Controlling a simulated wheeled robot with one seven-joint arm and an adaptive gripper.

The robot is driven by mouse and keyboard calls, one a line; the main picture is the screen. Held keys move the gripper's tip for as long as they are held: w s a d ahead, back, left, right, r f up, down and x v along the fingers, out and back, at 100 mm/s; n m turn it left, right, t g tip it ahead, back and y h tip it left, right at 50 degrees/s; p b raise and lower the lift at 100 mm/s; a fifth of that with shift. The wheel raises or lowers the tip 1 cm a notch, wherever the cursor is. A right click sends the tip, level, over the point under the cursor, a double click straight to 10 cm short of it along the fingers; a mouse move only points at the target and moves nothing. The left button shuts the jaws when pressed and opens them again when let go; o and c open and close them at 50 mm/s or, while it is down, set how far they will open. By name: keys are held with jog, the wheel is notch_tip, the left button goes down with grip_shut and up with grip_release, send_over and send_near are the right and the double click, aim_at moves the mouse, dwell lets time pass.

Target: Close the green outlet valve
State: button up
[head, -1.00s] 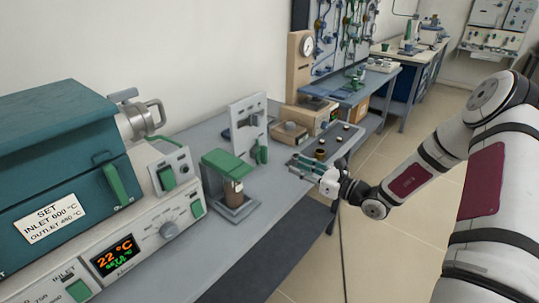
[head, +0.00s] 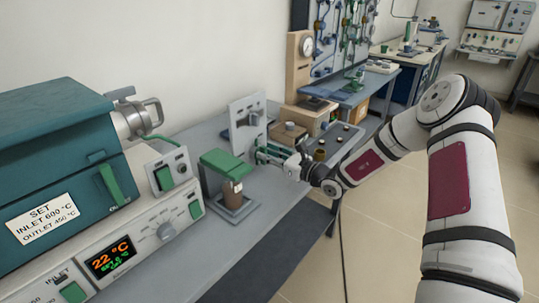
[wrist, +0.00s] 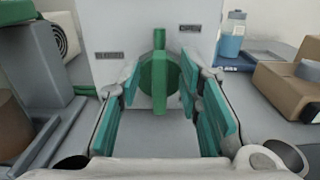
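The green outlet valve (wrist: 160,82) sits on a pale upright plate (wrist: 105,25) in the wrist view. It has a round green body and a bar handle standing upright. Small labels flank it on the plate; the right one seems to read OPEN, the left is hard to read. My gripper (wrist: 159,92) is open and empty, its teal-padded fingers to the left and right of the handle. Contact with it cannot be told. In the head view my gripper (head: 264,154) is in front of the plate (head: 244,112) and hides most of the valve.
A green-topped stand with a brown jar (head: 232,192) is left of my gripper. A grey tray (head: 345,140) with small dark pots lies to the right. In the wrist view a blue bottle (wrist: 231,42) and brown block (wrist: 285,80) stand right of the plate. The front bench strip is clear.

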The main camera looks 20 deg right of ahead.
grip_shut()
